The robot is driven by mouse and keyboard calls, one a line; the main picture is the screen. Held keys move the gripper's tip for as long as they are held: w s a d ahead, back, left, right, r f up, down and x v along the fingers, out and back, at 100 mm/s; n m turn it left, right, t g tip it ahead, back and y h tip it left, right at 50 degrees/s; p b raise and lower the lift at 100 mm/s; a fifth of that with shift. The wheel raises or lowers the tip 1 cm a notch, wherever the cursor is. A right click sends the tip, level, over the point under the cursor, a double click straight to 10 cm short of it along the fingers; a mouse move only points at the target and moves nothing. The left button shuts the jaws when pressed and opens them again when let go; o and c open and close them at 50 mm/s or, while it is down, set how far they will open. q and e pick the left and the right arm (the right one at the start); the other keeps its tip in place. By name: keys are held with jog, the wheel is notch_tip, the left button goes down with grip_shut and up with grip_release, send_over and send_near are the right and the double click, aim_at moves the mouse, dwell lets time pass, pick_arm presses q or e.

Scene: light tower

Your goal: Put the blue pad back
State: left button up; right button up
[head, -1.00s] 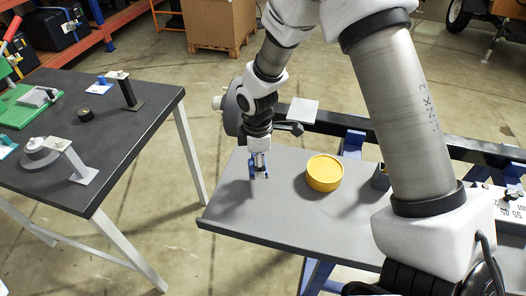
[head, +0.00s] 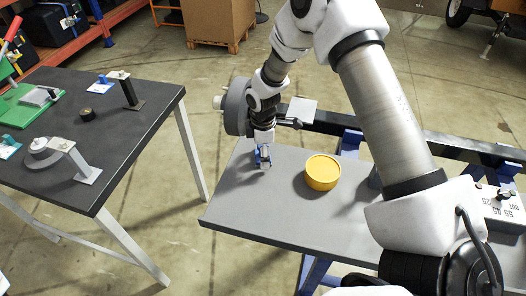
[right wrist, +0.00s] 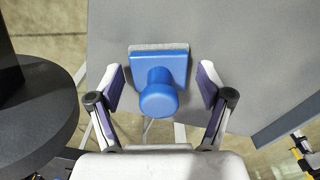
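The blue pad (right wrist: 160,68) shows in the right wrist view as a blue block with a round knob and a grey layer along its far edge. My right gripper (right wrist: 161,78) is open, with one finger on each side of the pad and gaps between. In the head view my right gripper (head: 264,158) is low over the left part of the grey shelf (head: 270,220). Blue shows at its fingertips there, but I cannot tell pad from fingers. My left gripper is not in view.
A yellow round tin (head: 322,172) stands on the shelf right of the gripper. A dark round part (head: 236,105) and a beam (head: 350,125) run behind. A black table (head: 120,130) on the left holds a green board (head: 20,112) and several small parts.

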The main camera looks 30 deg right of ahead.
jog(key=shift+w+r, duration=0.1)
jog(key=shift+r, duration=0.15)
notch_tip(320, 180, up, 12)
jog(key=shift+f+b, duration=0.1)
jog(key=shift+b, duration=0.9)
